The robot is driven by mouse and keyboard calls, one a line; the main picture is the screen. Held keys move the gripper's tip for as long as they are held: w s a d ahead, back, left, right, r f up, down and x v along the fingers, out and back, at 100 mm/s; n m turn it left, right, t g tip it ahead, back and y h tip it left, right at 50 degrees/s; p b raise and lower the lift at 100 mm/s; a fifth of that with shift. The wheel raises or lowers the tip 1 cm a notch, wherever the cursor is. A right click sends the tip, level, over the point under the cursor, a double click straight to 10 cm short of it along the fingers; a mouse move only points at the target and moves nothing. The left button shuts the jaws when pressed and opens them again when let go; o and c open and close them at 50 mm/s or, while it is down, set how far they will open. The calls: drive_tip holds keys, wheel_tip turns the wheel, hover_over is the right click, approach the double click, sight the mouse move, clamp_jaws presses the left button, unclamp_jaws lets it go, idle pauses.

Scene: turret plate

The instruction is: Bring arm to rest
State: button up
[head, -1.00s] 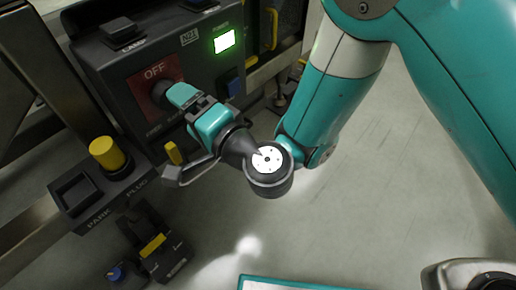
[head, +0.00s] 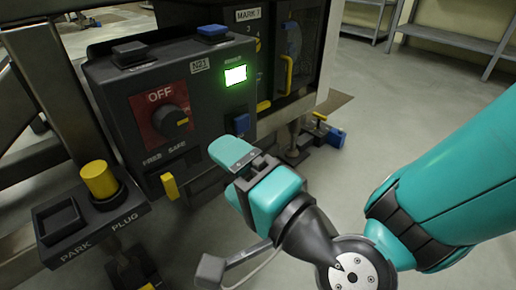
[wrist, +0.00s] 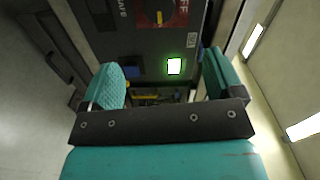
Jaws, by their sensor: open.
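My gripper (head: 232,155) is teal with a dark wrist and stands in front of the lower right of the black control panel (head: 120,95) in the head view. In the wrist view my gripper (wrist: 165,90) shows two teal fingers wide apart with nothing between them. The rotary knob (head: 172,121) on its red plate sits left of the gripper, apart from it, with its yellow mark pointing right. The green lamp (head: 235,76) is lit; it also shows lit in the wrist view (wrist: 174,66).
A yellow plug (head: 100,179) stands on the park bracket beside an empty square socket (head: 58,220). A blue button (head: 241,123) and a yellow lever (head: 169,186) are on the panel. Metal shelves (head: 450,38) stand at the back right.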

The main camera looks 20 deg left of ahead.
drive_tip(key=s+d+r+n+g+h+p, duration=0.1)
drive_tip(key=d+r+n+g+h+p, duration=0.2)
drive_tip(key=d, duration=0.7)
drive_tip(key=d+r+n+g+h+p, duration=0.15)
drive_tip(key=d+n+h, duration=0.3)
drive_tip(key=d, duration=0.45)
drive_tip(key=s+d+r+n+g+h+p, duration=0.1)
drive_tip(key=d+r+n+g+h, duration=0.3)
drive_tip(key=d, duration=0.6)
wheel_tip(320, 180, up, 35)
drive_tip(key=m+t+p, duration=0.1)
drive_tip(key=p, duration=3.5)
drive_tip(key=shift+f+h, duration=0.2)
drive_tip(key=shift+h, duration=0.15)
drive_tip(key=shift+a, duration=0.1)
